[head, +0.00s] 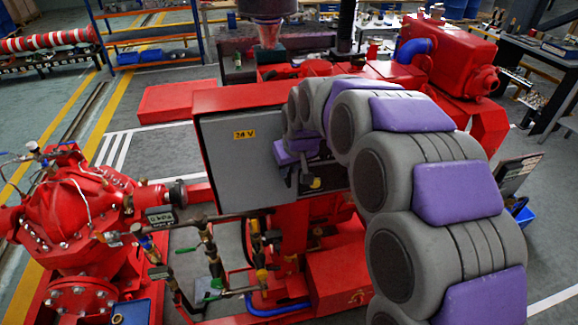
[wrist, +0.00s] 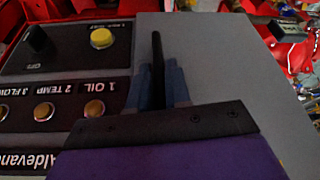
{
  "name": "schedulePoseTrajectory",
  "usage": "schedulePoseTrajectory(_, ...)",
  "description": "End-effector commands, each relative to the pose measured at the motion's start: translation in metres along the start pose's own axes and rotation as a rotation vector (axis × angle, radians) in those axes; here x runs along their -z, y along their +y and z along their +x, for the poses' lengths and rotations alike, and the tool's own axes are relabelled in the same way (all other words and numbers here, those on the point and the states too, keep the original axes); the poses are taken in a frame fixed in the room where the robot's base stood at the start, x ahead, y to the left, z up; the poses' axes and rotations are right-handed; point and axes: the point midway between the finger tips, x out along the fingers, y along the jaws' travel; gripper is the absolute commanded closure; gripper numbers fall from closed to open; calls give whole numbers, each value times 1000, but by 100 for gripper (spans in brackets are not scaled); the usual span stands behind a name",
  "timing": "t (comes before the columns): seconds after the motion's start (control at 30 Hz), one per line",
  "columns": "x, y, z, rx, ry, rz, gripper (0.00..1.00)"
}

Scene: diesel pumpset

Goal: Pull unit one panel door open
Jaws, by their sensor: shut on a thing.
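The unit one panel door (head: 235,165) is a flat grey sheet with a yellow 24 V label, on the front of a red cabinet (head: 240,97). In the wrist view the grey door (wrist: 225,60) fills the middle and right. A thin black upright handle (wrist: 158,60) stands out near its left edge. My gripper (head: 306,172) is at the door's right side in the head view. In the wrist view its blue-grey fingers (wrist: 163,85) are shut on the black handle. No clear gap shows at the door edge; my arm hides part of the cabinet.
A dark control panel (wrist: 65,55) with a yellow knob (wrist: 101,38) and several round buttons lies left of the handle in the wrist view. A red pump (head: 75,210) and pipes with valves (head: 210,245) stand left of and below the door. Grey floor is clear behind the pump.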

Motion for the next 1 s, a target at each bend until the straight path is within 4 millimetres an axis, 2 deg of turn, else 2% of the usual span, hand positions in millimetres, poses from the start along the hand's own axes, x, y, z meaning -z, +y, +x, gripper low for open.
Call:
schedulePoseTrajectory(0.1, 0, -1, 0, 0, 0, -1, 100)
schedulePoseTrajectory(0.67, -2, -2, -2, 0, 1, -1, 100)
schedulePoseTrajectory(1.0, -27, -17, -14, -1, 1, -2, 100)
